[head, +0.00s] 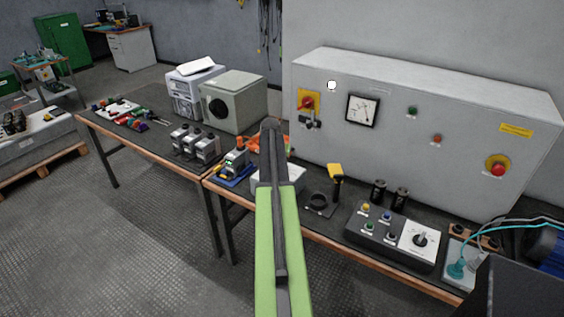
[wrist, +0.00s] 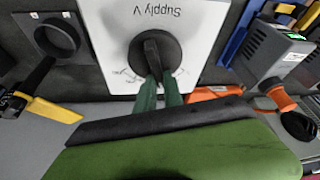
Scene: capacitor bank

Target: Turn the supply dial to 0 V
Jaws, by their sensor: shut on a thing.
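The supply dial (wrist: 153,52) is a round black knob with a raised bar, on a white plate (wrist: 110,30) marked "Supply V", upside down in the wrist view. My gripper (wrist: 158,84) has its two green fingers shut on the bar of the knob, at its lower end in that view. Small scale markings show on both sides below the knob; the bar's exact setting is not readable. In the head view, the white box (head: 298,176) that seems to carry the dial stands on the bench behind my arm, which hides the knob and my gripper.
A black ring stand (head: 318,203) with a yellow-topped black handle (head: 336,175) stands close right of the box. A grey device on a blue tray (head: 235,166) stands left. A button box (head: 385,230) with another dial is farther right. A large grey cabinet (head: 440,150) with a meter stands behind.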

